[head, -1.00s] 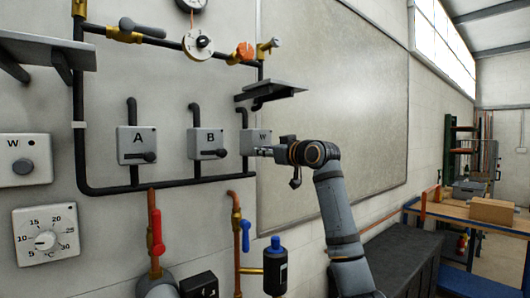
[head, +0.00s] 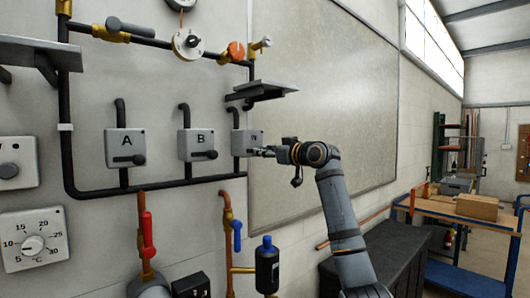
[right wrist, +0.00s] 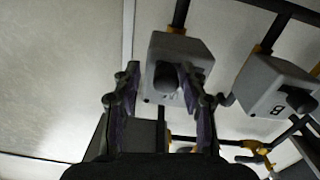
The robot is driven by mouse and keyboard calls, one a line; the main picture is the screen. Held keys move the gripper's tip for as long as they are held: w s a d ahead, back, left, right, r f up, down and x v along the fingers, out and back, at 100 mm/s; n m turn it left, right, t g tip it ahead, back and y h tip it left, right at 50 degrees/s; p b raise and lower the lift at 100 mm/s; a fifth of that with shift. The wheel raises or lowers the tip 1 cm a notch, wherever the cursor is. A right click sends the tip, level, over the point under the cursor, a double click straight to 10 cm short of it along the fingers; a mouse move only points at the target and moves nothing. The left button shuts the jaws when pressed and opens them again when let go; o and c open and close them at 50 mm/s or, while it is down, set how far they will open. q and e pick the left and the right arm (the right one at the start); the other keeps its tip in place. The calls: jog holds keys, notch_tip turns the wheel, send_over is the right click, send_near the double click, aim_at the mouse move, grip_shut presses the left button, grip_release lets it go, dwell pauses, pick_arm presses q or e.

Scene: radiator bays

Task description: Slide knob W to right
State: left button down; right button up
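The grey box W (head: 243,138) is the rightmost of three lever boxes on the wall. My right gripper (head: 258,152) is in front of it and hides its knob and part of the letter in the head view. In the right wrist view, box W (right wrist: 187,46) fills the upper middle and its black knob (right wrist: 166,76) shows between the fingers. The right gripper (right wrist: 160,92) is open, with one finger on each side of the knob; whether either touches it I cannot tell. My left gripper is not in view.
Boxes A (head: 124,142) and B (head: 198,139) are to the left of W. Box B (right wrist: 276,84) is also close by in the right wrist view. A small dark shelf (head: 272,91) juts out above W. A large blank panel (head: 340,110) is to the right.

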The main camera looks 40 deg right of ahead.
jog(key=s, duration=1.2)
jog(key=shift+d, duration=0.35)
